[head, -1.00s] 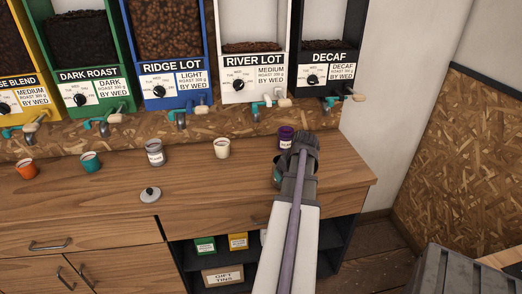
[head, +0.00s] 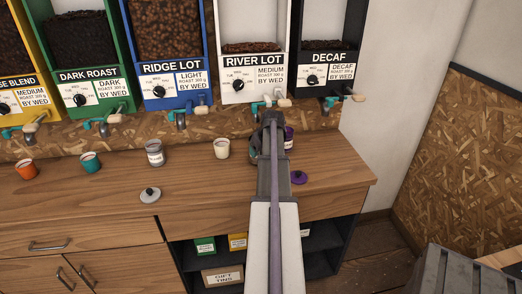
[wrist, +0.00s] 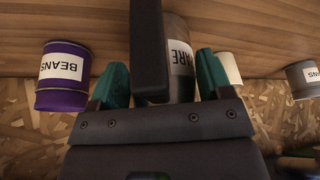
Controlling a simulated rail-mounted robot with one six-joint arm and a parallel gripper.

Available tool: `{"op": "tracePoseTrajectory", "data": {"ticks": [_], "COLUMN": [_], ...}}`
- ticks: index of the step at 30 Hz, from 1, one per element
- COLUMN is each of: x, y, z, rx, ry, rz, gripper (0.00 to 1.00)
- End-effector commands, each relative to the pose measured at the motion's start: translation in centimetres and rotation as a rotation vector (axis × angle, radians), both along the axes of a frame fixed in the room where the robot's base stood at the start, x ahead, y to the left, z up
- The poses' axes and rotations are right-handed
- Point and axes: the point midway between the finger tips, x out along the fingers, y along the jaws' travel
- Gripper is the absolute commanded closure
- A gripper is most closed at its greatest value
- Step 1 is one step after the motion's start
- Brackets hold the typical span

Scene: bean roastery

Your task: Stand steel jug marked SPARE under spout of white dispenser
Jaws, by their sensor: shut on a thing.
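The steel jug marked SPARE (wrist: 181,62) is between the teal fingers of my gripper (wrist: 163,75) in the wrist view, with part of its label showing. My gripper is shut on it. In the head view my gripper (head: 268,141) is near the back of the counter, in front of the white dispenser (head: 251,85) marked RIVER LOT. The jug is mostly hidden there by my arm. The white dispenser's spout (head: 266,103) is just beyond the gripper, slightly left of it. I cannot tell whether the jug touches the counter.
A purple tin (head: 288,138) stands close on the gripper's right, a cream cup (head: 221,149) on its left. A steel canister (head: 155,153), teal cup (head: 90,162) and orange cup (head: 26,169) stand further left. A purple lid (head: 298,178) and grey lid (head: 150,195) lie nearer the front.

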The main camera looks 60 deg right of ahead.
Motion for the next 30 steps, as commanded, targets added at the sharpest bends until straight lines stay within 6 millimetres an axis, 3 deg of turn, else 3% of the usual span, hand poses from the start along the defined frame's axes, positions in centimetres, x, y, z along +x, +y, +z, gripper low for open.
{"op": "tracePoseTrajectory", "data": {"ticks": [1,3,12,13,18,21,27,30], "x": [1.0,0.6,0.6,0.6,0.6,0.6,0.6,0.4], "y": [-0.5,-0.3,-0.2,-0.2,-0.2,-0.2,-0.2,-0.2], "z": [0.0,-1.0,-1.1,-1.0,-0.9,-0.9,-0.8,0.2], "rx": [-0.001,0.0,0.0,0.0,0.0,0.0,0.0,0.0], "ry": [0.0,0.0,0.0,0.001,0.001,0.001,0.001,0.001], "rz": [0.002,0.0,0.0,0.0,0.0,0.0,0.0,0.0], "gripper": [0.55,0.55,0.55,0.26,0.09,0.02,0.02,0.02]}}
